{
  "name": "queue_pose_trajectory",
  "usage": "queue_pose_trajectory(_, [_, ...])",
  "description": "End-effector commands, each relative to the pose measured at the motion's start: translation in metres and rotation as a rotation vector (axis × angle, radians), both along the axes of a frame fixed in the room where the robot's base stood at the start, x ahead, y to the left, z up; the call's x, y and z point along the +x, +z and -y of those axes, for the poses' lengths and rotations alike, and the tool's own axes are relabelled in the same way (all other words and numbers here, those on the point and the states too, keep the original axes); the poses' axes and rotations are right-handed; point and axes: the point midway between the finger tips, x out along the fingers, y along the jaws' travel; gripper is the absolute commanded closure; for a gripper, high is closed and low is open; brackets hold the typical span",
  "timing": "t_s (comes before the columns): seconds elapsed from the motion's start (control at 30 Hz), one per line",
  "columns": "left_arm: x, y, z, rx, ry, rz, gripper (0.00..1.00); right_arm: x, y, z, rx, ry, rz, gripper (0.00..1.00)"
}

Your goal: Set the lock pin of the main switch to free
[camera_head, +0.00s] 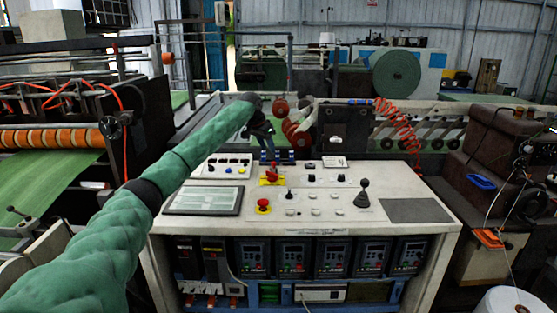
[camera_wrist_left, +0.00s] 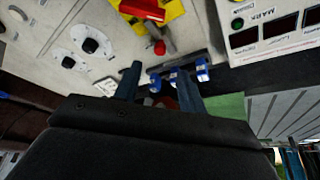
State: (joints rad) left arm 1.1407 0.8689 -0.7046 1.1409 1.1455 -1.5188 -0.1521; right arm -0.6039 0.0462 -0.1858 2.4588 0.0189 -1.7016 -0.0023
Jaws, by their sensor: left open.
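The main switch is a red handle on a yellow plate on the console top, in the head view (camera_head: 271,176) and at the top of the left wrist view (camera_wrist_left: 142,9). A small red-tipped pin (camera_wrist_left: 159,47) sticks out beside the yellow plate, probably the lock pin; its exact setting I cannot tell. My left gripper (camera_head: 267,146) reaches over the back of the console, behind the switch. In the left wrist view its two fingers (camera_wrist_left: 158,78) are apart, with nothing clearly held between them. The red pin tip lies just beyond the fingertips. My right gripper is not in view.
Blue padlock-like pieces (camera_wrist_left: 201,70) hang on a dark rail at the fingers. The console (camera_head: 330,180) also bears a red mushroom button (camera_head: 263,203), a black joystick (camera_head: 362,195), knobs (camera_wrist_left: 90,46) and a display panel (camera_head: 204,200). Machinery stands behind.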

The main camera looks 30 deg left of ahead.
Motion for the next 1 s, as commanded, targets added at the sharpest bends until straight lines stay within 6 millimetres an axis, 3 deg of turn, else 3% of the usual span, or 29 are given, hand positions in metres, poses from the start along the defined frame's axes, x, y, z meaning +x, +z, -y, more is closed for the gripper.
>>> queue_pose_trajectory(0.23, [0.009,-0.023,0.003,0.005,-0.007,-0.003,0.59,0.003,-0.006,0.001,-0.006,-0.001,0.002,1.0])
queue_pose_trajectory(0.33, [0.014,-0.036,0.004,0.005,-0.006,-0.003,0.59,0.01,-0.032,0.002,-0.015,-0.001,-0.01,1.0])
queue_pose_trajectory(0.6, [0.026,-0.064,0.007,0.006,-0.006,-0.001,0.59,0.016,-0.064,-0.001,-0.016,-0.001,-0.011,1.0])
queue_pose_trajectory(1.0, [0.028,-0.071,0.007,0.007,-0.007,0.001,0.59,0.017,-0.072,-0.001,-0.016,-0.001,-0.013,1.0])
